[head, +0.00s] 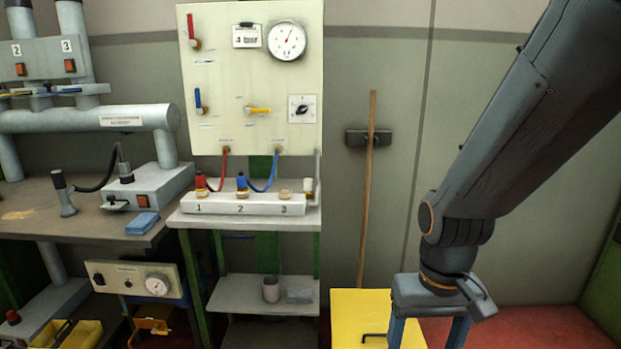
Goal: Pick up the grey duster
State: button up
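A small grey block (299,296), which looks like the grey duster, lies on the lower shelf (240,298) of the middle stand. It is just right of a grey cup (270,290). It is small in the picture, so its material is hard to tell. My gripper (428,338) points down at the lower right, well to the right of the shelf and apart from it. Its two bluish fingers are spread, with nothing seen between them. The fingertips are cut off by the bottom edge of the picture.
A yellow box or panel (348,310) with a dark handle stands between the shelf and my gripper. A white numbered rack (243,204) with stoppers is above the shelf. A blue block (142,223) lies on the left bench (40,213). A wooden pole (367,190) leans against the wall.

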aim_at(296, 295)
jog(key=k, duration=0.6)
jog(key=z, duration=0.6)
jog(key=i, duration=0.45)
jog(key=z, duration=0.65)
jog(key=i, duration=1.35)
jog(key=u, duration=0.95)
jog(key=i, duration=0.4)
jog(key=u, duration=0.4)
